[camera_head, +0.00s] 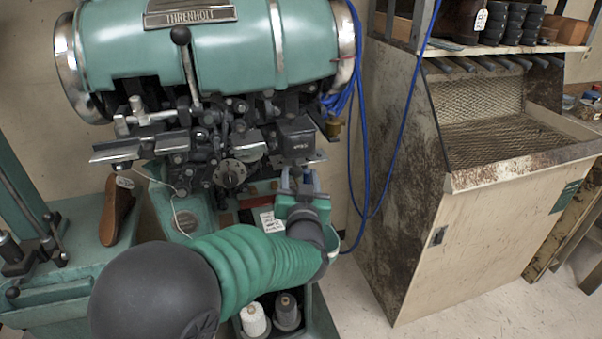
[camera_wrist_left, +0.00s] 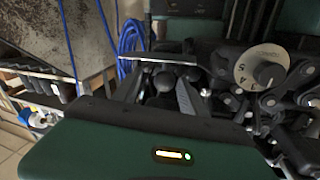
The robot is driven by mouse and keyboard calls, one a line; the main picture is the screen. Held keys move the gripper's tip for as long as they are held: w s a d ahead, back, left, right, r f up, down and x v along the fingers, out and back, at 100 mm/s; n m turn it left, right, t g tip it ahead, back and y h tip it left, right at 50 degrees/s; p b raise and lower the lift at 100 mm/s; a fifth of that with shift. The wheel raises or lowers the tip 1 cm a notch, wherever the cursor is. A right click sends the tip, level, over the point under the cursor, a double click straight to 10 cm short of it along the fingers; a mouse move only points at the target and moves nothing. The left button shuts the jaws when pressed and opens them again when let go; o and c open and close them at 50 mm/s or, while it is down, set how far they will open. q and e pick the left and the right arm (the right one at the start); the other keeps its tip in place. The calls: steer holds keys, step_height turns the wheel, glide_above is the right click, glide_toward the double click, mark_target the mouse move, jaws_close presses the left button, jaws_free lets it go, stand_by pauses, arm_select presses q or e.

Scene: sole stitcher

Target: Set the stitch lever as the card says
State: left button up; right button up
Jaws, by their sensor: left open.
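The green stitching machine (camera_head: 255,45) has a dial (camera_head: 230,173) low on its front; the dial also shows in the left wrist view (camera_wrist_left: 262,66). A dark ball knob (camera_wrist_left: 166,80) sits between the fingers of my left gripper (camera_wrist_left: 160,76) in that view. Whether the fingers touch it I cannot tell. In the head view my left gripper (camera_head: 299,180) is open, pointing up under the machine's right side. A long lever with a black ball (camera_head: 181,36) rises on the machine's front, away from the gripper. A white card (camera_head: 271,221) lies left of my wrist, its print unreadable.
A brown shoe sole (camera_head: 115,212) with a tag stands at left. Blue cables (camera_head: 364,150) hang right of the machine. A worn cabinet (camera_head: 480,230) with a mesh tray stands further right. Thread cones (camera_head: 254,319) stand below my arm.

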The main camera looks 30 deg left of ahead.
arm_select(q)
steer(key=a, duration=0.1)
steer(key=w+a, duration=0.1)
steer(key=a, duration=0.1)
steer(key=shift+w+f, duration=0.2)
steer(key=shift+f, duration=0.05)
steer(key=shift+d+r, duration=0.2)
steer(key=shift+d, duration=0.75)
steer(key=shift+c, duration=1.4)
steer(key=shift+d+r, duration=0.1)
steer(key=c, duration=0.5)
steer(key=shift+s+a, duration=0.1)
steer(key=shift+a, duration=0.1)
steer(key=shift+c, duration=1.2)
steer(key=shift+s+a, duration=0.15)
steer(key=shift+a, duration=0.1)
jaws_close()
steer(key=shift+d, duration=0.2)
